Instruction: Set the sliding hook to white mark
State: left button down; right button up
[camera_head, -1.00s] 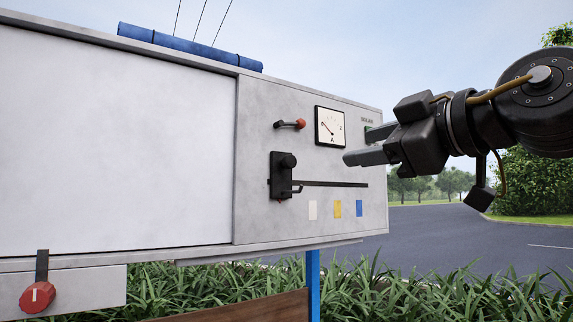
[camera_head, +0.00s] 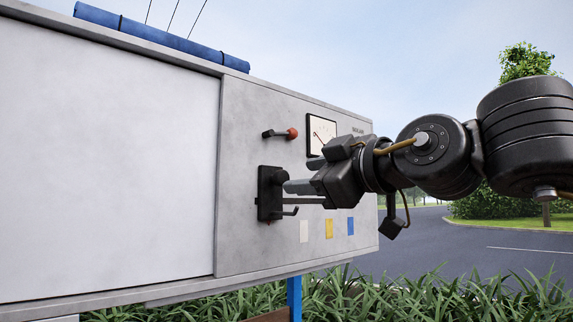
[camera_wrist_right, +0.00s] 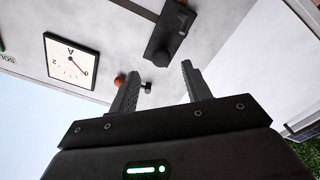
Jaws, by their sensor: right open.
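The sliding hook (camera_head: 270,194) is a black upright block with a round knob and a small hook at its lower right. It sits at the left end of a dark horizontal slot on the grey panel. The white mark (camera_head: 304,231) is below the slot, to the right of the hook. My right gripper (camera_head: 298,175) is open and empty, just in front of the block at knob height, its fingers partly covering the view. In the right wrist view the block (camera_wrist_right: 164,40) lies beyond the open fingertips (camera_wrist_right: 160,72), apart from them. My left gripper is not in view.
A yellow mark (camera_head: 329,229) and a blue mark (camera_head: 350,226) are right of the white one. A red-knobbed lever (camera_head: 291,133) and a dial gauge (camera_head: 321,134) are above. The cart's large white panel (camera_head: 105,150) is clear on the left.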

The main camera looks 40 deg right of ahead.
aim_at(284, 178)
jog(key=w+p, duration=0.2)
jog(key=w, duration=0.3)
jog(key=shift+w, duration=0.2)
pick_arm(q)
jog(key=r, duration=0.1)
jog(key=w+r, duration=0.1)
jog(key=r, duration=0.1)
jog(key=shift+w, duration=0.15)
pick_arm(e)
grip_shut()
